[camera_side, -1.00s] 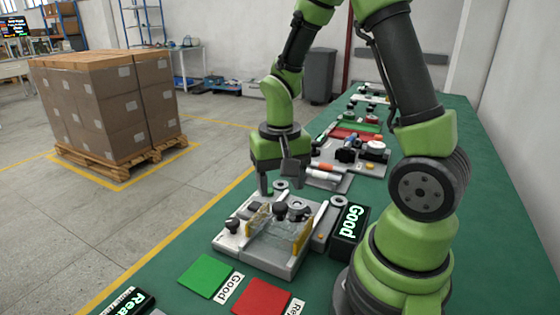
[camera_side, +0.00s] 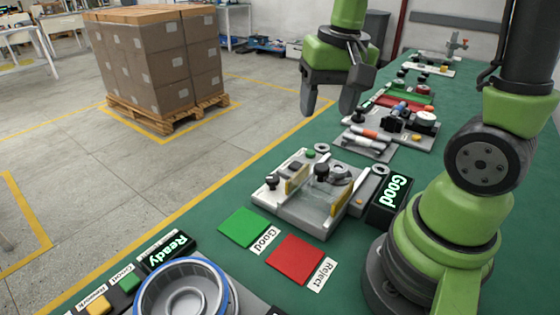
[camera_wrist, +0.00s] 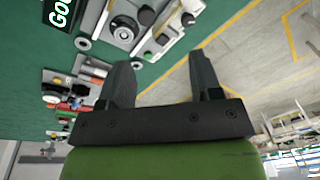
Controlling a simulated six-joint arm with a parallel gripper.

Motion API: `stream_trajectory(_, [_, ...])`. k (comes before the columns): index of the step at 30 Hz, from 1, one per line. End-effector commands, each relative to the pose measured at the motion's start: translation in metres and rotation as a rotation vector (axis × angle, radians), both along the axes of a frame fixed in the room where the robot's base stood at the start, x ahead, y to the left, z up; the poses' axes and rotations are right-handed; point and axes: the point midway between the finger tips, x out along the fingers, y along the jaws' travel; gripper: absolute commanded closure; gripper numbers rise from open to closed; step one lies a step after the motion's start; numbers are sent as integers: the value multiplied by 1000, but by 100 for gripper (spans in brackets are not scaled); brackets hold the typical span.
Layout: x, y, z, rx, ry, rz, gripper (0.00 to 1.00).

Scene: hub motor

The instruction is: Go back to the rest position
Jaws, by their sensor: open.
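My gripper (camera_side: 330,108) is raised in the air above the far left edge of the green table, in the side view. Its two dark fingers are apart, with nothing between them. In the wrist view my gripper (camera_wrist: 163,80) also shows spread fingers and no object held. The grey test fixture (camera_side: 318,213) with black knobs and yellow plates sits on the table below and nearer the camera, apart from my gripper. The fixture also shows at the top of the wrist view (camera_wrist: 122,30).
A display reading Good (camera_side: 393,199) stands right of the fixture. Green (camera_side: 243,227) and red (camera_side: 295,260) pads lie in front. A blue-rimmed round part (camera_side: 185,292) and a Ready display (camera_side: 166,251) are nearest. Other stations (camera_side: 395,128) line the table behind. Boxes on a pallet (camera_side: 160,62) stand on the floor.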

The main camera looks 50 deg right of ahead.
Motion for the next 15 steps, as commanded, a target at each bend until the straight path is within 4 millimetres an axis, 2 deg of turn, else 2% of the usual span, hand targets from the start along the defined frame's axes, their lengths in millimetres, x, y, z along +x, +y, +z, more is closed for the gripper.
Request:
stream_trajectory(1, [-5, 10, 15, -1, -64, 37, 41])
stream_trajectory(6, [-32, 40, 52, 9, -264, 166, 41])
stream_trajectory(10, [-53, 57, 68, 22, -393, 252, 41])
stream_trajectory(15, [-70, 68, 78, 34, -495, 323, 41])
